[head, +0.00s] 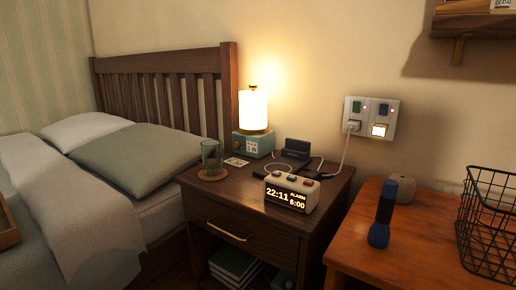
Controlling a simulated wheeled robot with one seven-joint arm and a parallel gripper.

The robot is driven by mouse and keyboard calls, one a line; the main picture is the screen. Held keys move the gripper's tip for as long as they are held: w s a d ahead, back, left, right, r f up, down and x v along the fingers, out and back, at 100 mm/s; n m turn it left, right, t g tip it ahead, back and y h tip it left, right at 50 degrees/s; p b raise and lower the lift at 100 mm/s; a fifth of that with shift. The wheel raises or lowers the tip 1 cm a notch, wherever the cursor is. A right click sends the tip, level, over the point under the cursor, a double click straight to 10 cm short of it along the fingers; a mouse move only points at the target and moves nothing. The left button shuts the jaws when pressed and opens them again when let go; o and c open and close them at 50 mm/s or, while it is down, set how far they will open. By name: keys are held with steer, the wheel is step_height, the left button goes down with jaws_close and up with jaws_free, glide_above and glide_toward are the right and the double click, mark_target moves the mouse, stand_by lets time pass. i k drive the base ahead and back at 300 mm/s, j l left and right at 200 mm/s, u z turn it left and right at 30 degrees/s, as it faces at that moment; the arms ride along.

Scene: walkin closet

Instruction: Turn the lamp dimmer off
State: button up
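A lamp with a glowing white shade (253,110) stands at the back of the dark wooden nightstand (222,212), close to the wall. The lamp is lit. Its teal, box-like base (241,142) carries a small pale panel with dark marks, too small to read. I cannot make out a separate dimmer knob or slider. A wall plate (392,124) to the right has a green part, a blue part, a plugged-in white plug and a glowing square. I cannot tell whether any of these is the dimmer. My gripper is not in view.
A digital clock (292,193) stands at the nightstand's front right. A glass (211,156) sits on a round coaster at the left. A dark stand (297,152) and white cable lie behind the clock. A blue flashlight (382,215) and wire basket (486,225) occupy the right table (352,250).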

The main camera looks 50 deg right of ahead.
mark_target(236, 144)
steer(key=z, duration=0.45)
steer(key=i+z, duration=0.15)
steer(key=z, duration=0.8)
steer(key=i+z, duration=0.15)
steer(key=z, duration=0.35)
